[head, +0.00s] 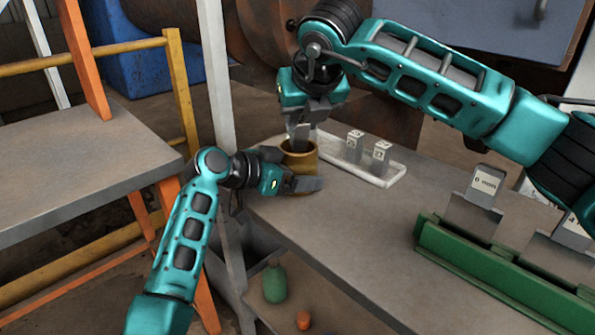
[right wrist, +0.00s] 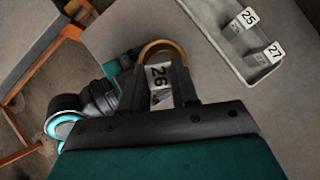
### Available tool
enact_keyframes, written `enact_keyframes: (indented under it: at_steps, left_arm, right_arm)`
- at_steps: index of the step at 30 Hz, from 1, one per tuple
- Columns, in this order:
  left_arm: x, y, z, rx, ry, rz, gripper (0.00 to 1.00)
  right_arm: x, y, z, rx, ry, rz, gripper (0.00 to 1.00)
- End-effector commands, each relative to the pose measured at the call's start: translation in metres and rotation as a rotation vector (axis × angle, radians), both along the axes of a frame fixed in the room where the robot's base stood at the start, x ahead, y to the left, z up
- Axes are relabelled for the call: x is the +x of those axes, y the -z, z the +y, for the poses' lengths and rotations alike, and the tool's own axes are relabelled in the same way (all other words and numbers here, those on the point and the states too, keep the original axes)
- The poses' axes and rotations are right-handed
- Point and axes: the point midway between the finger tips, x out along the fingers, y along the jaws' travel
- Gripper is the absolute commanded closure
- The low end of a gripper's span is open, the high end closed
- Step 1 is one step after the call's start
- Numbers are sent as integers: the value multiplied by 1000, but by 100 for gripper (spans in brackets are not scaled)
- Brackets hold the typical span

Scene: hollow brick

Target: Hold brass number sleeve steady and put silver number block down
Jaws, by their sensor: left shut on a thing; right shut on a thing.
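The brass number sleeve (head: 301,163) stands upright on the grey table near its left corner. Its round rim also shows in the right wrist view (right wrist: 163,46). My left gripper (head: 295,173) is shut on the sleeve from the left, low on its side. My right gripper (head: 306,122) points down over the sleeve and is shut on the silver number block (right wrist: 160,83), which shows the number 26. The block is at the sleeve's mouth; how far it reaches inside is hidden by the fingers and rim.
A white tray (head: 372,177) beside the sleeve holds two upright silver blocks, 25 (right wrist: 248,17) and 27 (right wrist: 273,51). A green rack (head: 490,265) with labelled pieces stands at the right. A green bottle (head: 274,283) is on the lower shelf. The table's middle is clear.

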Motion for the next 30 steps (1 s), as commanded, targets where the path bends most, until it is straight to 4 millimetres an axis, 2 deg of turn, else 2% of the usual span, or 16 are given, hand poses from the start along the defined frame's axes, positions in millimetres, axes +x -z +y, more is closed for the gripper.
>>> enact_keyframes:
  at_steps: [1,6,17,18,26,30]
  left_arm:
    - [0,0,0,-2,-1,-3,66]
    - [1,0,0,-3,-1,-4,66]
    - [1,1,0,-5,-1,-7,66]
    - [1,1,0,-5,-1,-7,66]
    - [1,1,0,-5,-1,-8,66]
    - [1,1,-1,-5,-1,-8,66]
  right_arm:
    - [0,12,-2,0,3,12,100]
    - [0,24,-3,-1,3,14,100]
    - [0,31,-4,-1,7,14,100]
    - [0,31,-4,-1,7,14,68]
    - [1,32,-5,-1,8,14,43]
    - [1,32,-5,-2,8,15,41]
